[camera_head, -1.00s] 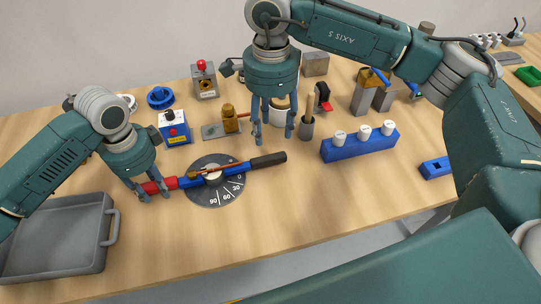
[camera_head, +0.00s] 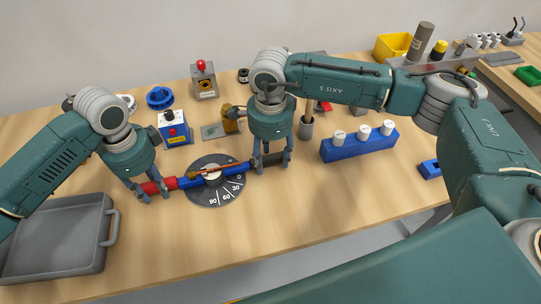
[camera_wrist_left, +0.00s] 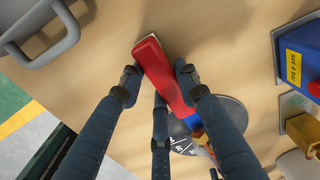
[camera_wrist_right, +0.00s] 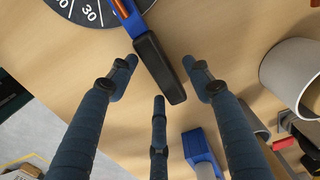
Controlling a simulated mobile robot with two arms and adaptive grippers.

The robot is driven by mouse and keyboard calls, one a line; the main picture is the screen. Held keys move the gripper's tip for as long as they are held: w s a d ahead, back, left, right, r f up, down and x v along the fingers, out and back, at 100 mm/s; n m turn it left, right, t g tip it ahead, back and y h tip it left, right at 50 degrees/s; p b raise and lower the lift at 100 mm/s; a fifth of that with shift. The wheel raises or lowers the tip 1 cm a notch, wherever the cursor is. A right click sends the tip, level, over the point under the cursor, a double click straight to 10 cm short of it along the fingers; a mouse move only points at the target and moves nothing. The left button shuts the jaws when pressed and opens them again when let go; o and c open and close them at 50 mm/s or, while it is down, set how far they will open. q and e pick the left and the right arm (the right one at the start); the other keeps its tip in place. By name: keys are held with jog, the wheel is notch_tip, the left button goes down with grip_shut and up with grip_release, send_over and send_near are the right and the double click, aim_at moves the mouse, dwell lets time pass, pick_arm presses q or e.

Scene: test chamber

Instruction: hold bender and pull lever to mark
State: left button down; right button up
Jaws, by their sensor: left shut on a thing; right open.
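The bender lies on the table. It has a red grip (camera_head: 158,186) at its left end, a blue body (camera_head: 192,182) over a dark round dial (camera_head: 214,196) marked 0, 30, 60, 90, and a lever with a black handle (camera_wrist_right: 160,68) at the right. A thin copper-coloured rod (camera_head: 215,170) lies along it. My left gripper (camera_wrist_left: 158,78) is shut on the red grip. My right gripper (camera_wrist_right: 163,75) is open, its fingers on either side of the black handle with gaps showing. In the head view the right gripper (camera_head: 271,168) partly hides the handle.
A grey tray (camera_head: 62,272) stands at the left front. A blue block with white pegs (camera_head: 352,149) is right of my right gripper. A blue box with a red button (camera_head: 173,140), a blue ring (camera_head: 160,97) and a brass piece (camera_head: 231,122) stand behind. The front middle is clear.

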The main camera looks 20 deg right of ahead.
grip_shut()
jog(key=shift+s, duration=0.1)
